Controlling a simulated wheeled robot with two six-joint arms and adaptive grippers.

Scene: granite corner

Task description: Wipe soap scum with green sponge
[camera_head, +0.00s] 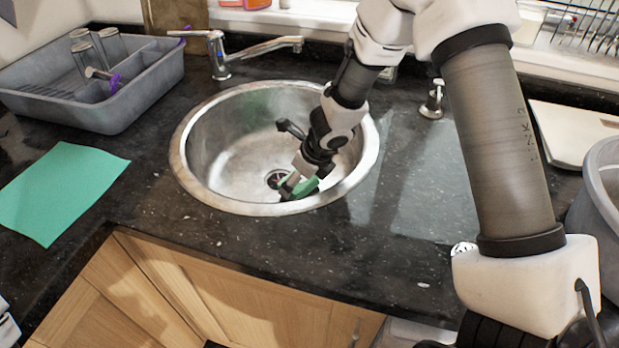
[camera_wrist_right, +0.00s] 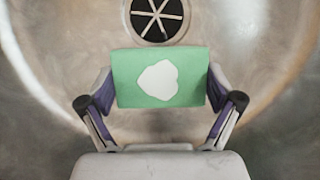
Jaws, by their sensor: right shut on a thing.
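My right gripper (camera_head: 299,184) reaches down into the round steel sink (camera_head: 215,125), near its front wall and by the drain (camera_head: 274,179). It is shut on the green sponge (camera_head: 312,186), which is partly hidden by the gripper. In the right wrist view the green sponge (camera_wrist_right: 190,75) sits between the two fingers, with an irregular white patch on its face. The drain (camera_wrist_right: 157,17) lies just beyond it. I cannot tell whether the sponge touches the steel. No separate soap scum stands out on the sink.
A faucet (camera_head: 222,55) stands behind the sink. A grey dish tub (camera_head: 125,118) with glasses is at the back left, and a green cloth (camera_head: 65,190) lies at the left. A grey bin (camera_head: 600,205) is at the right edge.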

